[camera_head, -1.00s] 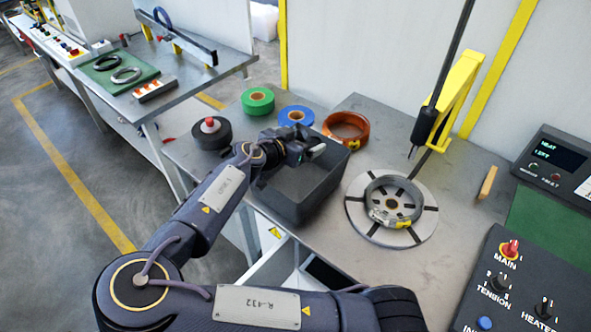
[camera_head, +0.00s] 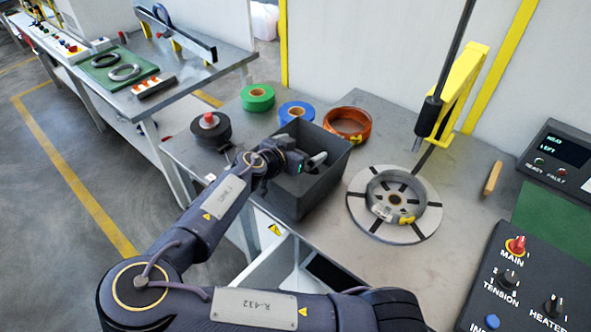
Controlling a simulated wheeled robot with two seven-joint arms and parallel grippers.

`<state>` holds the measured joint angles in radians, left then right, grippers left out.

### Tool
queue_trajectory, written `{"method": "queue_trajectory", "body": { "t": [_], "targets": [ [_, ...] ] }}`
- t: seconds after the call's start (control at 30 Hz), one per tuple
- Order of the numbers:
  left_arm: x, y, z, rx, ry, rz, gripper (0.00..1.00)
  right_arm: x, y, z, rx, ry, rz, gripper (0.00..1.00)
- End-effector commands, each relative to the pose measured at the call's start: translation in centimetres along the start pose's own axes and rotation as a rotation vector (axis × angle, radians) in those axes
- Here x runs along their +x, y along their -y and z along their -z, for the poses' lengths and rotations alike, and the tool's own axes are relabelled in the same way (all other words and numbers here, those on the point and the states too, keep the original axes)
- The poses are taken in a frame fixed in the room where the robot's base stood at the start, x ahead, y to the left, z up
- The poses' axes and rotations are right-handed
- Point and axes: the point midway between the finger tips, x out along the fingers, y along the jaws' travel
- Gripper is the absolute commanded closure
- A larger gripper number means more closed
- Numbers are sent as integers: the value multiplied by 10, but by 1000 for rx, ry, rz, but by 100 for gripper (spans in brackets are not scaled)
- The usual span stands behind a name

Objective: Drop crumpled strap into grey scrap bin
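The dark grey scrap bin (camera_head: 308,195) stands on the near left part of the metal worktop, with its open top up. My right gripper (camera_head: 317,161) is over the bin opening, near its far inner side. Its pale fingertip area is small and partly hidden by the wrist, so I cannot tell whether it is open or shut. I cannot make out a crumpled strap at the gripper, and most of the bin floor is hidden by my arm. My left gripper is not in view.
A grey coil (camera_head: 399,199) with a white label and yellow patch lies on the round turntable (camera_head: 361,217) right of the bin. Green (camera_head: 257,98), blue (camera_head: 296,114), orange (camera_head: 347,124) and black (camera_head: 210,131) rolls stand around the bin. A control panel (camera_head: 507,285) is at the lower right.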

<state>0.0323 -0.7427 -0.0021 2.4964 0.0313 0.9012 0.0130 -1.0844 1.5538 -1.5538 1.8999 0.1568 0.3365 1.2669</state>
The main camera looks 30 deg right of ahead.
Motion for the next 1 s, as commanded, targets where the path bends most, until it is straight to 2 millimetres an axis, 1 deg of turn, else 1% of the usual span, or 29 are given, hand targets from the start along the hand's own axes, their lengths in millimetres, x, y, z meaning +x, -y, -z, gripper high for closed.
{"method": "queue_trajectory", "body": {
  "t": [0.07,0.17,0.4,0.57,0.7,1.0],
  "targets": [
    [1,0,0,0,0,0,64,-2,0,0,0,0,1,0],
    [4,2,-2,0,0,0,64,-12,1,-1,0,-1,3,0],
    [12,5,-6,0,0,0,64,-54,1,-2,0,-1,6,0],
    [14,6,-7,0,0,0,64,-72,1,-1,0,0,3,0],
    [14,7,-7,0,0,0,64,-78,0,0,0,0,0,0],
    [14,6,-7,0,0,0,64,-78,0,0,0,0,0,0]
  ]
}}
